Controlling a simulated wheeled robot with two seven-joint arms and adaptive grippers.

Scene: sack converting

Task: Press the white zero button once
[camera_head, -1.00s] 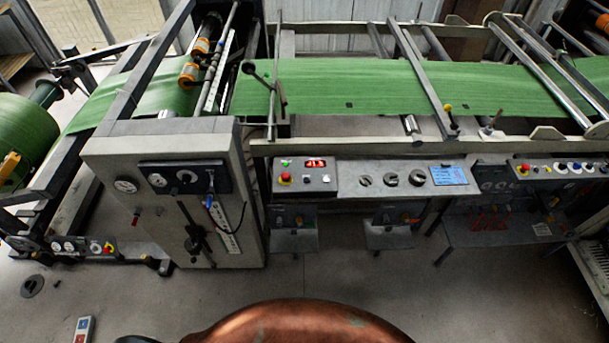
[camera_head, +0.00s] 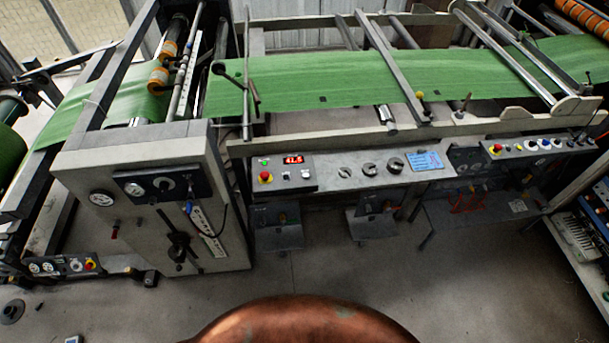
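A grey control box (camera_head: 322,180) is mounted on the front rail of the machine. It carries a lit red number display (camera_head: 293,159), which seems to read 41.5. Below the display is a small white button (camera_head: 305,174), with a dark switch with a light top (camera_head: 286,176) to its left. A red stop button on a yellow base (camera_head: 265,177) is further left. Any label on the white button is too small to read. Neither of my grippers is in view, and nothing covers the box.
Green sack web (camera_head: 400,80) runs across the machine behind the rail. A gauge cabinet (camera_head: 150,210) stands at left. Another button panel (camera_head: 540,146) is at right, with a rack (camera_head: 580,240) below it. The floor (camera_head: 350,270) before the control box is clear.

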